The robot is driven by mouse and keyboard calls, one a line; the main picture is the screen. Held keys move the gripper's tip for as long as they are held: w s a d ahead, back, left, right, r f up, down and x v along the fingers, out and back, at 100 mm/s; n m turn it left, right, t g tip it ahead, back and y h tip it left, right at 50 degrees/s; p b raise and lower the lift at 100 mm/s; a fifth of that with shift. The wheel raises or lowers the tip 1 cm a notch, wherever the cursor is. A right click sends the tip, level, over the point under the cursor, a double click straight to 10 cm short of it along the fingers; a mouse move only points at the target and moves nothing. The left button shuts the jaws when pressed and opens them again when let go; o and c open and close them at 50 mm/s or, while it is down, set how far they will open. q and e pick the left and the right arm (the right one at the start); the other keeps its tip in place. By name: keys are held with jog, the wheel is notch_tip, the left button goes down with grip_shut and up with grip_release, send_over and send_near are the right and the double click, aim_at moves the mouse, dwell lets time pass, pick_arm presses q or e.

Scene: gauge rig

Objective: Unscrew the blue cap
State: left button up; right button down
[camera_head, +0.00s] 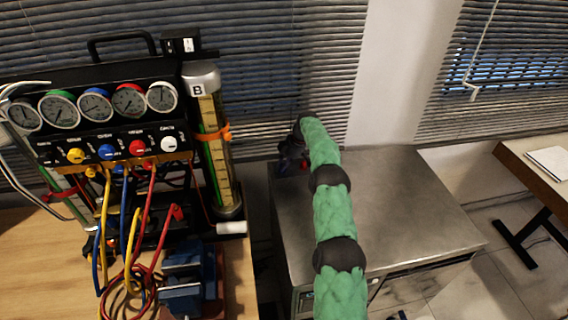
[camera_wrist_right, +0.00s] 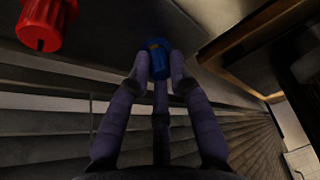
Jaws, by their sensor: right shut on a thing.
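My right gripper (camera_wrist_right: 160,68) is shut on the blue cap (camera_wrist_right: 157,48) in the right wrist view. Its purple-grey fingers press on the cap's sides from both sides. What the cap sits on is hard to make out in the dark. In the head view my right arm reaches over the metal cabinet, and the right gripper (camera_head: 292,154) is small and dark at its far left corner. The cap cannot be told clearly there. My left gripper is not in view.
A red knobbed part (camera_wrist_right: 40,24) stands near the blue cap. The metal cabinet (camera_head: 405,205) has a mostly clear top. Left of it, the gauge rig (camera_head: 105,140) with coloured hoses and a cylinder (camera_head: 212,140) marked B stand on a wooden table (camera_head: 238,285). Blinds (camera_head: 290,60) hang close behind.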

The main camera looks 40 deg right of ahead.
jog(key=shift+a+f+n+y+p, duration=0.35)
jog(key=shift+n+y+p, duration=0.1)
jog(key=shift+n, duration=0.15)
jog(key=shift+g, duration=0.3)
jog(key=shift+a, duration=0.1)
jog(key=c, duration=1.3)
grip_release()
jog(key=shift+s, duration=0.1)
jog(key=shift+c, duration=0.2)
jog(key=shift+r, duration=0.1)
jog(key=shift+r, duration=0.25)
jog(key=shift+d, duration=0.2)
